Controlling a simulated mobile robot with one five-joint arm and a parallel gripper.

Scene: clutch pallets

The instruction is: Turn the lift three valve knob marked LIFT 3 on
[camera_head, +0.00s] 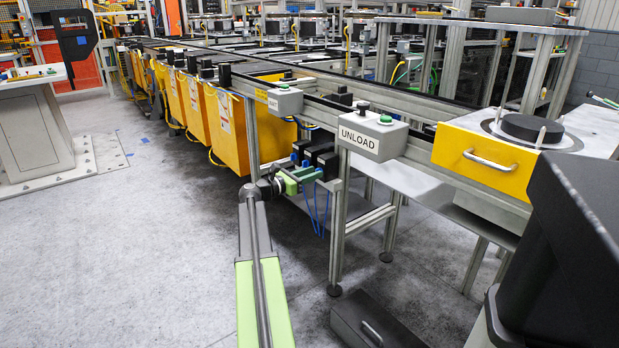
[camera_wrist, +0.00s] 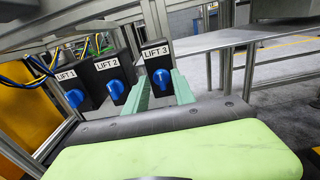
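The LIFT 3 valve is a dark block with a white LIFT 3 label (camera_wrist: 157,51) and a blue knob (camera_wrist: 161,79) below it. My gripper (camera_wrist: 161,88) has two green fingers, open, one on each side of this knob in the wrist view. A gap shows between knob and fingers; I cannot tell how deep they reach. In the head view my gripper (camera_head: 300,181) is low beside the conveyor frame, at the dark valve blocks (camera_head: 328,163). The LIFT 3 knob is hidden there. The knob's exact turn setting is too small to read.
The LIFT 2 knob (camera_wrist: 116,90) and LIFT 1 knob (camera_wrist: 75,98) sit close on the left. A metal leg (camera_head: 338,215) stands just right of my gripper. The UNLOAD button box (camera_head: 372,137) is above.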

